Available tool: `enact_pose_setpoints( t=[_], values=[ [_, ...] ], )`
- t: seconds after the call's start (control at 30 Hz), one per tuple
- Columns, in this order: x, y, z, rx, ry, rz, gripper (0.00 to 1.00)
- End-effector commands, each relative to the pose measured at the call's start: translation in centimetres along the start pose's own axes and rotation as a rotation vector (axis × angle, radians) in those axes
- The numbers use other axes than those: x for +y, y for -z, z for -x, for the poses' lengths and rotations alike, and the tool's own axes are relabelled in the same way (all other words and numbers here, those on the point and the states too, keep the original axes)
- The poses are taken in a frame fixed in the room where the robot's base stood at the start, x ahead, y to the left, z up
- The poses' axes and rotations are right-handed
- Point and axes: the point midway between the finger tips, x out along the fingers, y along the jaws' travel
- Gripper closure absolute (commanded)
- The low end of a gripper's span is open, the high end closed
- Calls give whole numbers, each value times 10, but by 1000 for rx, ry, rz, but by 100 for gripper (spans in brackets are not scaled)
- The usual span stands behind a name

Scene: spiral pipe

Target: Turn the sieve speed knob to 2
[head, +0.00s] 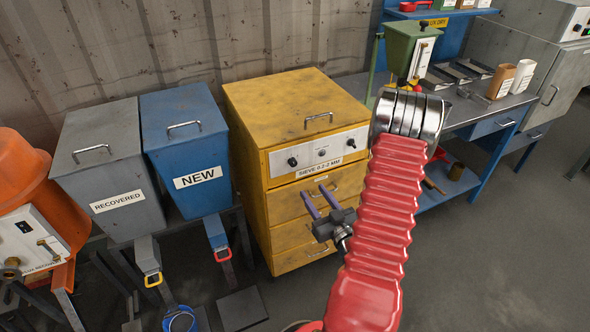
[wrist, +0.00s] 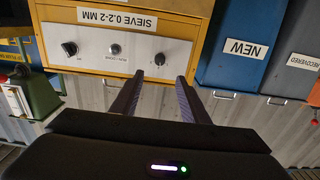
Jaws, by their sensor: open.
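The yellow sieve cabinet (head: 285,110) has a pale control panel (head: 335,150) marked SIEVE 0.2-2 MM. On it are a left black knob (head: 293,161), a small middle lamp or button (head: 322,152) and a right black knob (head: 351,143). The wrist view is upside down; there the head view's left knob (wrist: 160,59) shows between the fingertips in the picture, and the other knob (wrist: 69,48) lies off to the left. Knob scales are too small to read. My gripper (head: 314,191) is open and empty, in front of the drawers below the panel, apart from the knobs.
A blue NEW bin (head: 190,140) and a grey RECOVERED bin (head: 110,170) stand left of the cabinet. An orange machine (head: 25,190) is at far left. A workbench (head: 465,110) with a green hopper (head: 411,50) is at right. Floor at the right front is clear.

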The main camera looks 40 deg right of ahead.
Motion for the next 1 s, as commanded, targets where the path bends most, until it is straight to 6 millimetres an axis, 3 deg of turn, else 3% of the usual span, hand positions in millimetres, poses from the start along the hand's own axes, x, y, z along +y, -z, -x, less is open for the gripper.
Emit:
enact_pose_setpoints(
  t=[0.37,1.0],
  values=[
    [0,0,-13,-1,3,3,59],
    [-2,0,-108,-1,4,2,59]
  ],
)
